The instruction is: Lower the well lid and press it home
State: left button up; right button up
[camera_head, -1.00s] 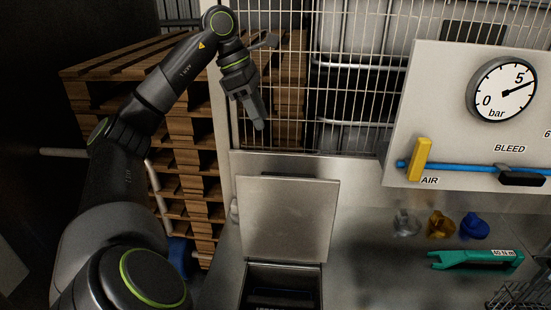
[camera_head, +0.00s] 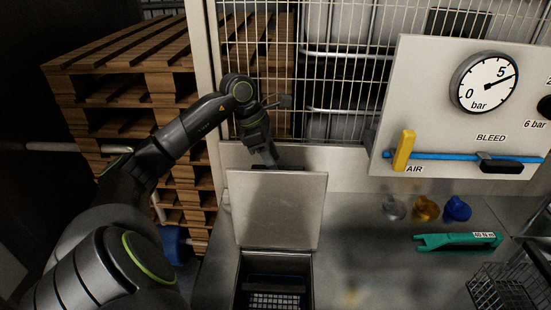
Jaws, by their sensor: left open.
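The well lid (camera_head: 277,208) is a flat grey metal plate standing raised, hinged at the back of the open well (camera_head: 243,285). A grid-like dark item (camera_head: 275,301) shows inside the well. My left gripper (camera_head: 270,160) points down at the lid's upper edge, its tips overlapping or just behind that edge. The gap between its fingers is hard to see, and I cannot tell whether it touches the lid. My right gripper is not in view.
A panel at right holds a pressure gauge (camera_head: 484,82), a yellow AIR handle (camera_head: 404,151) and a black BLEED handle (camera_head: 500,164). A green tool (camera_head: 458,241), small coloured fittings (camera_head: 426,208) and a wire basket (camera_head: 499,292) are on the counter. Wooden pallets (camera_head: 125,88) stand behind my left arm.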

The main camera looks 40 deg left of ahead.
pick_arm(q)
jog(key=shift+x, duration=1.25)
grip_shut()
